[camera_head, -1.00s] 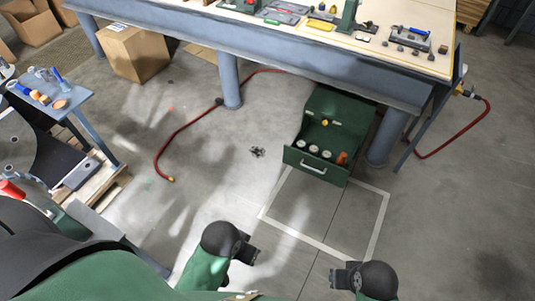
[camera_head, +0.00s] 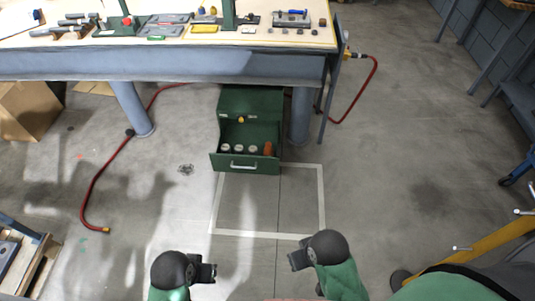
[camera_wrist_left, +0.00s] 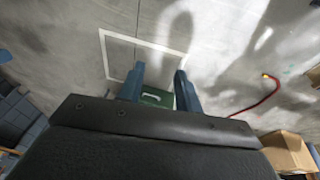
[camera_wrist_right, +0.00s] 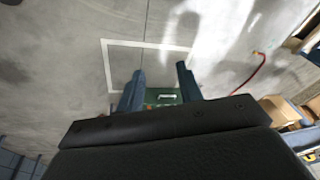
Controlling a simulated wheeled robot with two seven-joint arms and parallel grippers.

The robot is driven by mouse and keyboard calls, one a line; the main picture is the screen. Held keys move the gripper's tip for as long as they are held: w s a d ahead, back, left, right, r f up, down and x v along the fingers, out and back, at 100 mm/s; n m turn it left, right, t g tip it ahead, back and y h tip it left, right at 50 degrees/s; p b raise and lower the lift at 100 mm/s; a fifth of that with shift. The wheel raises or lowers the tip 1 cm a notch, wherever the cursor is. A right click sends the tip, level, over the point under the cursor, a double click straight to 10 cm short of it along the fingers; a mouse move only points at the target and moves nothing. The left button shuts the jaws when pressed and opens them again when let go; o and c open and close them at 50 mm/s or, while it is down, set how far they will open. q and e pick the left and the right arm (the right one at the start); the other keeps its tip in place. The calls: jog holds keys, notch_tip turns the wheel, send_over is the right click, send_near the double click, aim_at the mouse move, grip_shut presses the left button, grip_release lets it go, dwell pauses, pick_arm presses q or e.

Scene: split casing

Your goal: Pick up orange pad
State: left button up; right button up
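A small orange piece (camera_head: 268,149) sits at the right end of the open drawer (camera_head: 245,166) of a green cabinet (camera_head: 251,103); it is too small to tell whether it is a pad. Several round white pieces (camera_head: 238,149) stand in a row to its left. My left gripper (camera_head: 209,272) is open and empty, in front of the drawer and well apart from it; its spread fingers show in the left wrist view (camera_wrist_left: 160,80). My right gripper (camera_head: 297,260) is open and empty to its right; its spread fingers show in the right wrist view (camera_wrist_right: 159,82).
The cabinet stands under a workbench (camera_head: 180,65) with tools on top, close to a bench leg (camera_head: 300,118). A white floor outline (camera_head: 322,200) lies before the drawer. A red hose (camera_head: 97,180) runs on the floor at left. A pallet (camera_head: 35,265) is at lower left.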

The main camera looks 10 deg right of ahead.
jog(key=shift+o, duration=0.4)
jog(key=shift+d, duration=0.25)
